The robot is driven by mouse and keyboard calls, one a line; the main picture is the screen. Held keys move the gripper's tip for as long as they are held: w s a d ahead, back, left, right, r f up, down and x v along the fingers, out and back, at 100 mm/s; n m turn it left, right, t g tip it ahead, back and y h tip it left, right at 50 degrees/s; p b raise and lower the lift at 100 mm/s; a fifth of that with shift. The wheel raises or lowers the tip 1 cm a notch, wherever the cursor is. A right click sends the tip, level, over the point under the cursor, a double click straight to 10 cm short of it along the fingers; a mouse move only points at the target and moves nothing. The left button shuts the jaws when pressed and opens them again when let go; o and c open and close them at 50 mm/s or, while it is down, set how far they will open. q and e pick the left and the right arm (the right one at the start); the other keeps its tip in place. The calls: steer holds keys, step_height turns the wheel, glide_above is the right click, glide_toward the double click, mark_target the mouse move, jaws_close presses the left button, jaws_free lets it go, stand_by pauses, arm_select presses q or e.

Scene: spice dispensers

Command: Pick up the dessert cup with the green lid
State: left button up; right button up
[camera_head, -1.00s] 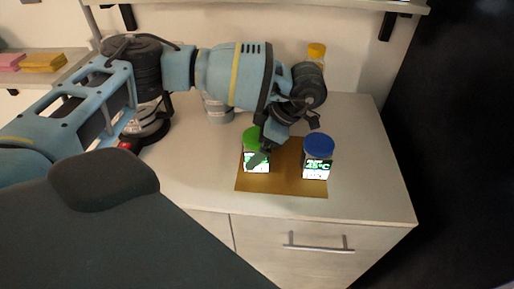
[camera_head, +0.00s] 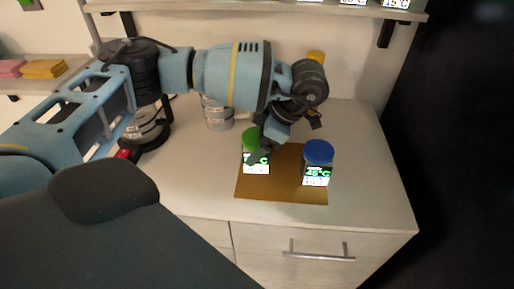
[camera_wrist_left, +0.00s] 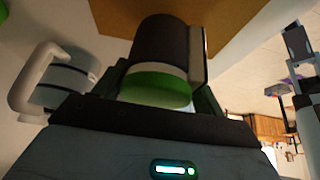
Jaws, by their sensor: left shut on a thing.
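The dessert cup with the green lid (camera_head: 256,162) stands on the left part of a brown mat (camera_head: 280,195) on the counter. My left gripper (camera_head: 262,150) reaches down over it from behind and is shut on it, hiding part of the lid. In the left wrist view the green lid (camera_wrist_left: 157,86) sits between the fingers, with the dark cup body beyond it. A similar cup with a blue lid (camera_head: 318,152) stands apart on the right side of the mat.
A grey-white canister (camera_head: 218,115) stands behind, left of the mat. A shelf (camera_head: 270,9) hangs above. The counter's right side is clear.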

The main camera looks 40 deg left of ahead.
arm_select(q)
steer(key=shift+r, duration=0.8)
steer(key=s+d, duration=0.3)
steer(key=d, duration=0.4)
steer(key=s+d+r, duration=0.1)
steer(key=s+d, duration=0.3)
steer(key=d, duration=0.3)
steer(key=shift+s+r, duration=0.2)
steer(key=shift+s, duration=0.1)
